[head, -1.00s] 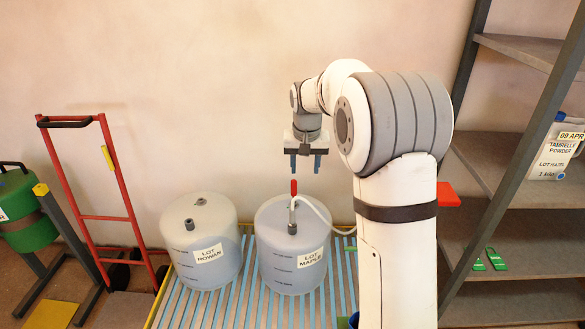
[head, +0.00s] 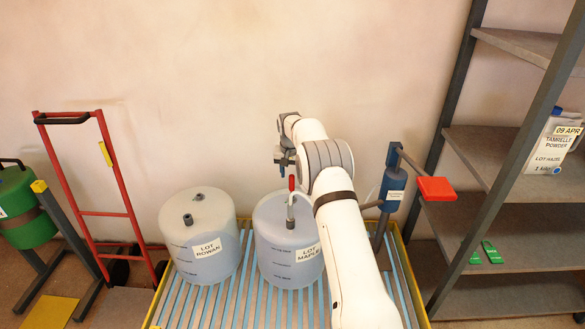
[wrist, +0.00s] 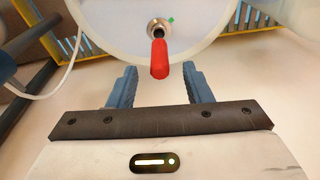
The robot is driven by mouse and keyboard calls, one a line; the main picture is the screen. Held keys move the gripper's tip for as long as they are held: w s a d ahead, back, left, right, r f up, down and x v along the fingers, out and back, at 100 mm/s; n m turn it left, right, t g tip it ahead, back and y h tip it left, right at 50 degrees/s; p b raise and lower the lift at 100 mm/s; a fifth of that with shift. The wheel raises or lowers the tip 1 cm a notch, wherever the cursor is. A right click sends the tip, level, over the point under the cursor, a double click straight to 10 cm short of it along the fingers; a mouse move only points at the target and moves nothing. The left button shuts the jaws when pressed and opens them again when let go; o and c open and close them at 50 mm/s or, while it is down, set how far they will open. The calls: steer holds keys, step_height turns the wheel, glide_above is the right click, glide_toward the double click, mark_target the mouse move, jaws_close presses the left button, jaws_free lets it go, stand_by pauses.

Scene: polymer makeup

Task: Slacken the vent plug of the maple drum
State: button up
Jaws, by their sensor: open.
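The maple drum (head: 284,262), pale and translucent with a "LOT MAPLE" label, stands on the slatted platform in the head view. A red handle (head: 291,183) rises from its top, and a grey plug (head: 290,224) sits nearer its front edge. In the wrist view the red handle (wrist: 160,58) stands on a round metal fitting (wrist: 158,28) with a green mark beside it. My gripper (wrist: 158,72) is open, its blue fingers apart on either side of the handle's end in the picture. Contact is not visible. In the head view my gripper (head: 283,158) is above the drum's back, partly hidden by my arm.
The rowan drum (head: 200,262) stands close at left. A blue cylinder on a stand (head: 394,188) and a red pad (head: 437,189) are at right, before the shelves (head: 500,150). A red hand truck (head: 112,214) is at left.

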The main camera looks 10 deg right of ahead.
mark_target(292, 182)
steer(key=shift+w+d+f, duration=0.1)
steer(key=shift+w+f, duration=0.1)
steer(key=shift+f, duration=1.15)
steer(key=shift+w+d+f, duration=0.1)
steer(key=shift+w+f, duration=0.1)
steer(key=shift+f, duration=1.1)
steer(key=shift+c, duration=0.4)
jaws_close()
steer(key=shift+a, duration=0.1)
